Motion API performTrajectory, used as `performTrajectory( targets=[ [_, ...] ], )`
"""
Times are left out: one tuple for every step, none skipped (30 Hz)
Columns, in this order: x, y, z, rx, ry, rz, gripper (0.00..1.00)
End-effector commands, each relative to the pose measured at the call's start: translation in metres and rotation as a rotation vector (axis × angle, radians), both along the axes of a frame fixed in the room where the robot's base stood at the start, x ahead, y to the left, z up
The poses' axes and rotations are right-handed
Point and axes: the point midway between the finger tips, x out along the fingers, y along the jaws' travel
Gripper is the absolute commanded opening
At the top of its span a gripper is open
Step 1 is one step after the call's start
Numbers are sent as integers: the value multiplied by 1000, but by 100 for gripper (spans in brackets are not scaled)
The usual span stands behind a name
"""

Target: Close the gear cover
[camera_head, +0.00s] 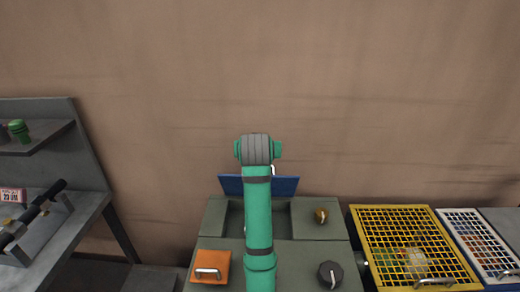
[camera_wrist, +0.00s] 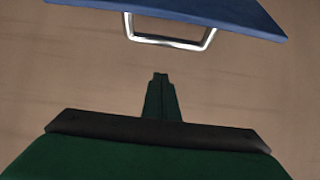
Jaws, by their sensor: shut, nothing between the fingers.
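The blue cover (camera_head: 285,186), which I take to be the gear cover, stands raised at the back of the grey-green housing (camera_head: 305,252). An open recess (camera_head: 234,220) shows in front of it, partly hidden by my arm. In the wrist view the blue cover (camera_wrist: 215,14) crosses the top, with its silver handle (camera_wrist: 170,42) hanging below its edge. My gripper (camera_wrist: 160,77) is shut and empty, its tips pointing toward the handle with a visible gap between them in the picture. In the head view my arm hides the gripper and most of the handle.
The housing carries an orange cover (camera_head: 211,266) with a handle, a dark knob (camera_head: 330,274) and a brass fitting (camera_head: 321,215). A yellow mesh-topped crate (camera_head: 357,240) and a white mesh crate (camera_head: 448,212) stand right. A grey workbench (camera_head: 80,215) with a shelf stands left.

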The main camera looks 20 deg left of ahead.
Motion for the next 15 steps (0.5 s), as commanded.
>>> performTrajectory(
  targets=[
    [6,-1,-4,0,2,-4,0],
    [8,-2,-7,0,3,-5,0],
    [3,-5,-10,0,1,-7,0],
    [0,-7,-12,0,1,-9,0],
    [-2,-9,-14,0,1,-10,0],
    [-5,-10,-16,0,0,-11,0],
    [-7,-11,-18,0,1,-11,0],
    [-9,-11,-20,0,1,-10,0],
    [-12,-12,-22,1,0,-10,0],
    [-14,-12,-23,0,0,-9,0],
    [-16,-12,-24,0,0,-9,0],
    [-18,-11,-26,0,1,-7,0],
    [-20,-11,-27,0,1,-7,0],
    [-21,-11,-28,0,1,-6,0],
    [-22,-11,-28,0,0,-6,0]
  ],
)
